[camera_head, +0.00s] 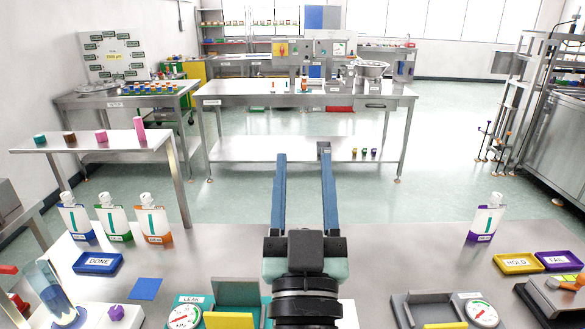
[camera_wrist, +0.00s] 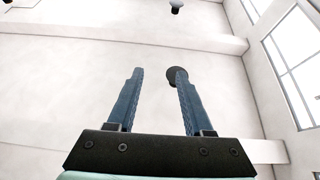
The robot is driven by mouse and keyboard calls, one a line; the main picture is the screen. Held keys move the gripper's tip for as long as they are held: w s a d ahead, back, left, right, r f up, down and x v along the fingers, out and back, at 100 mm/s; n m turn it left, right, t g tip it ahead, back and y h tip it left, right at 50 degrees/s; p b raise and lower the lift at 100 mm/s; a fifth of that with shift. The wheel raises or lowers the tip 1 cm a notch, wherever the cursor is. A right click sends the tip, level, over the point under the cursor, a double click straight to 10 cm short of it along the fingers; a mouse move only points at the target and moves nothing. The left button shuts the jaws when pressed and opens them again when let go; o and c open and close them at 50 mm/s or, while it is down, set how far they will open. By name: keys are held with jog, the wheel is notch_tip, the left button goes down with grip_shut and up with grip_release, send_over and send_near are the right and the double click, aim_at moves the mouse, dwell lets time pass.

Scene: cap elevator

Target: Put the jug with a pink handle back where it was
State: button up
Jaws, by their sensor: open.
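I cannot make out a jug with a pink handle in either view. Three white jug-like containers stand upright at the left of the near table, one with blue (camera_head: 75,216), one with green (camera_head: 113,217) and one with orange (camera_head: 153,218) colouring. A similar purple one (camera_head: 486,218) stands at the right. My gripper (camera_head: 302,156) is open and empty, its two blue fingers raised over the middle of the near table and apart from all the containers. In the wrist view my gripper (camera_wrist: 159,72) points at the bare wall and ceiling.
The near table (camera_head: 390,225) is clear in the middle. A blue DONE tray (camera_head: 97,263), a yellow HOLD tray (camera_head: 518,263) and a purple FAIL tray (camera_head: 558,261) lie at its sides. Gauge stations (camera_head: 186,312) line its front. A side table (camera_head: 85,147) holds small coloured pieces.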

jog(key=s+r+t, duration=0.1)
jog(key=s+r, duration=0.3)
jog(key=r, duration=0.3)
jog(key=s+a+r+t, duration=0.1)
jog(key=s+r, duration=0.2)
jog(key=r, duration=0.4)
jog(key=s+r+t, duration=0.1)
jog(key=s+r, duration=0.3)
jog(key=r, duration=0.3)
jog(key=shift+s+a+t, duration=0.2)
jog(key=shift+s+t, duration=0.1)
